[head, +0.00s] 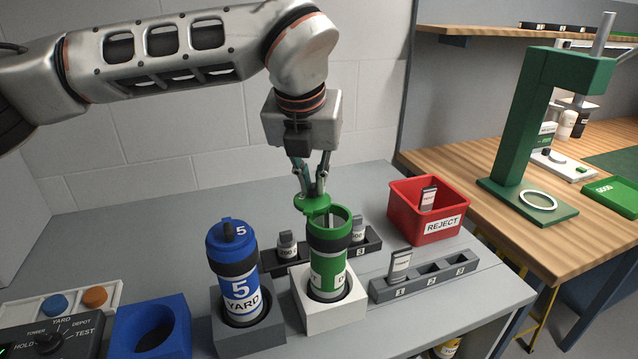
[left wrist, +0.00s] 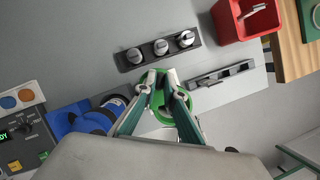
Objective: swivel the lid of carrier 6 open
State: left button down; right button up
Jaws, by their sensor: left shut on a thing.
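A green carrier (head: 328,262) with a dark band stands upright in a white square holder (head: 345,312). Its number is not readable. Its green lid (head: 308,204) sits swung to the left of the rim, and part of the open mouth shows. My left gripper (head: 314,192) points down and is shut on the upright part of the lid; its fingers hide most of that part. In the left wrist view the gripper (left wrist: 166,82) is over the green carrier (left wrist: 168,112). My right gripper is not in view.
A blue carrier (head: 232,268) marked 5 stands left of it in a grey holder. An empty blue holder (head: 148,325) and a control panel (head: 50,338) are farther left. Dark slotted racks (head: 437,280) and a red reject bin (head: 400,215) are close on the right.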

pick_arm(q)
jog(key=n, duration=0.2)
jog(key=a+n+y, duration=0.2)
jog(key=n, duration=0.1)
jog(key=shift+n, duration=0.3)
jog(key=shift+s+a+n+g+y, duration=0.2)
jog(key=shift+a+n+y, duration=0.1)
jog(key=shift+n, duration=0.5)
jog(key=shift+s+a+n+g+y, duration=0.1)
jog(key=shift+a+n+g+y, duration=0.15)
jog(key=shift+n, duration=0.55)
jog(key=shift+s+a+n+g+y, duration=0.15)
jog(key=shift+n+y, duration=0.2)
jog(key=shift+n, duration=0.45)
jog(key=shift+a, duration=0.1)
jog(key=c, duration=2.1)
grip_release()
jog(key=v, duration=1.2)
